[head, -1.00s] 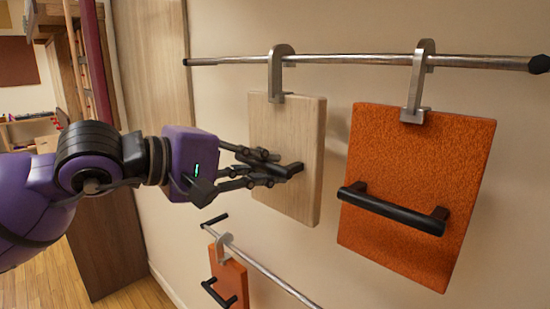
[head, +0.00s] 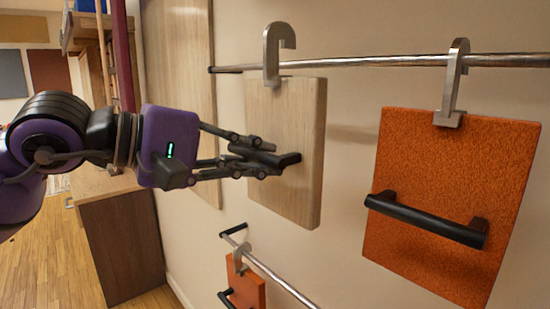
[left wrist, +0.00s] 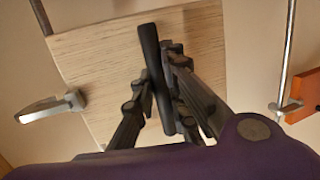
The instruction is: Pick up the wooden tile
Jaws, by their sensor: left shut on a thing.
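The wooden tile (head: 290,115) is a pale wood-grain board with a black bar handle (head: 283,160) and a metal hook (head: 271,60) on top. In the head view the hook's tip shows above the upper rail, so the hook looks lifted off it. My left gripper (head: 262,158) is shut on the tile's handle, its fingers coming from the left. In the left wrist view the fingers (left wrist: 165,95) close around the handle in front of the tile (left wrist: 110,60), and the hook (left wrist: 55,106) sticks out to the left. My right gripper is not in view.
The metal upper rail (head: 370,61) runs along the wall. A large orange tile (head: 450,170) hangs from it on the right. A lower rail (head: 275,272) holds a smaller orange tile (head: 252,289). A wooden cabinet (head: 120,240) stands at left.

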